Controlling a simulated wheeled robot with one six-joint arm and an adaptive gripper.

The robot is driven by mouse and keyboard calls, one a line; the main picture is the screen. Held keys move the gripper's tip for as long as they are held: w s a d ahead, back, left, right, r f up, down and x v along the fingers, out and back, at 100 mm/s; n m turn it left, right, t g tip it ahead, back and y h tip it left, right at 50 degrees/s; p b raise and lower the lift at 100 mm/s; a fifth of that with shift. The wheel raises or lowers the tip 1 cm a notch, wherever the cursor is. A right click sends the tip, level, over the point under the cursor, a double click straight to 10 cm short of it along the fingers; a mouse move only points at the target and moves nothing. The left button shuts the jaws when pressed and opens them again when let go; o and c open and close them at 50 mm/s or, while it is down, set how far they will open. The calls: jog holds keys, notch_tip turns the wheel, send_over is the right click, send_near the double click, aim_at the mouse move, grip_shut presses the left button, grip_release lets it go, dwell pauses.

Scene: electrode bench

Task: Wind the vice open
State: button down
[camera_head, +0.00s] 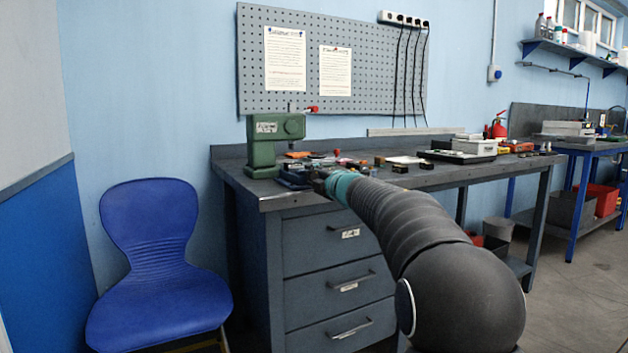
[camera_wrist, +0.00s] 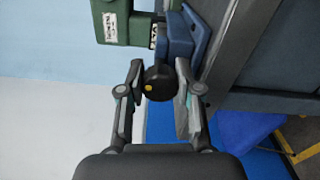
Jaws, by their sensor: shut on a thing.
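The blue vice (camera_wrist: 181,36) stands at the bench edge beside the green press, and also shows partly in the head view (camera_head: 292,180). Its handle is a dark round knob (camera_wrist: 158,86) with a yellow dot, in front of the vice in the wrist view. My gripper (camera_wrist: 160,68) has one finger on each side of this knob and is shut on it. In the head view my gripper (camera_head: 324,181) is at the bench's front edge, small and partly hidden by my arm. The opening of the vice jaws cannot be made out.
The green press (camera_head: 263,147) stands behind the vice on the grey workbench (camera_head: 430,179). Small parts and a tray (camera_head: 457,156) lie further right. A blue chair (camera_head: 160,260) stands left of the drawers (camera_head: 340,282). Open floor shows at the right.

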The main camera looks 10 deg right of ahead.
jog(key=shift+n, duration=0.9)
jog(key=c, duration=0.8)
grip_release()
jog(key=shift+o, duration=0.2)
jog(key=v, duration=1.2)
